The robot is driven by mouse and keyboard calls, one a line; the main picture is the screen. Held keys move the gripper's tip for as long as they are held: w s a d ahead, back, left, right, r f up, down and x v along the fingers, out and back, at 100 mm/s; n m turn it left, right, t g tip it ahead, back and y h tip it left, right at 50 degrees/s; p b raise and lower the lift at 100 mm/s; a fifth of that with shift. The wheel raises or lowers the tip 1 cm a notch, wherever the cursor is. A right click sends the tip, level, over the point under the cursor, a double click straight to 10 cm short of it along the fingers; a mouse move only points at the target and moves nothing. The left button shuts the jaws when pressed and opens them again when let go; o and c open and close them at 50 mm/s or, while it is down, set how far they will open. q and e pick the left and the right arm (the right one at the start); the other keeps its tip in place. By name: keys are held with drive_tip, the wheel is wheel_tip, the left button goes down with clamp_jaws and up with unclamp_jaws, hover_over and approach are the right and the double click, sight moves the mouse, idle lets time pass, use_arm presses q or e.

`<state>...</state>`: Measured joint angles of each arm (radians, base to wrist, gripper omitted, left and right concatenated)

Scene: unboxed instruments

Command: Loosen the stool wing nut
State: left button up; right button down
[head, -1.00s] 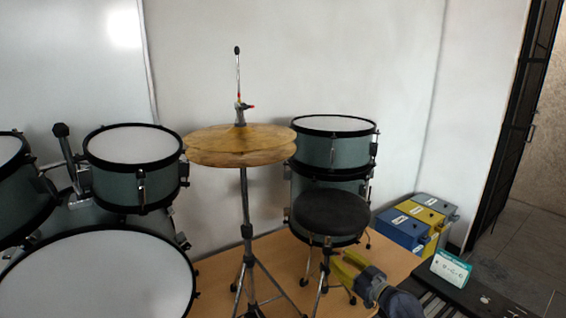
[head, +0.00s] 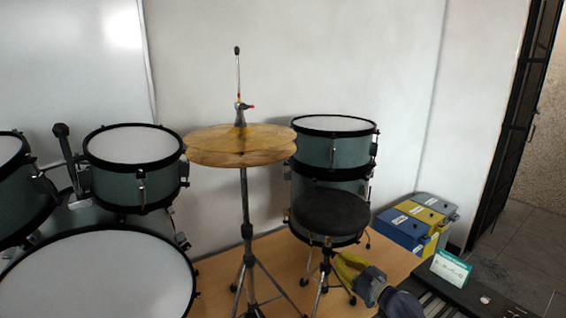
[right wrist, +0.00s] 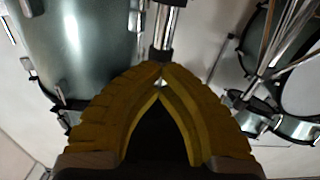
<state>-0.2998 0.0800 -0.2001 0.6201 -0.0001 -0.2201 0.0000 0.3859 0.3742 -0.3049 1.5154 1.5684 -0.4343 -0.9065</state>
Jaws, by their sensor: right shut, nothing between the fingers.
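The stool (head: 331,213) has a round black seat on a chrome post with splayed legs, and it stands on the wooden platform. My right gripper (head: 338,262) has yellow fingers and is just right of the stool's post, below the seat. In the right wrist view its fingertips (right wrist: 161,76) meet with nothing held between them. The stool post (right wrist: 168,28) and its dark collar (right wrist: 162,54) are just beyond the tips. I cannot make out the wing nut clearly; the fingers may hide it. My left gripper is in neither view.
A hi-hat stand (head: 246,205) with gold cymbals is left of the stool. A floor drum (head: 334,150) stands close behind it. Blue and yellow boxes (head: 415,220) and a keyboard (head: 440,300) are to the right. More drums (head: 135,145) fill the left.

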drive_tip(key=n, duration=0.4)
idle(0.4)
drive_tip(key=n, duration=0.5)
idle(0.4)
drive_tip(key=c, duration=0.8)
unclamp_jaws()
drive_tip(key=shift+c, duration=0.2)
drive_tip(key=v, duration=0.6)
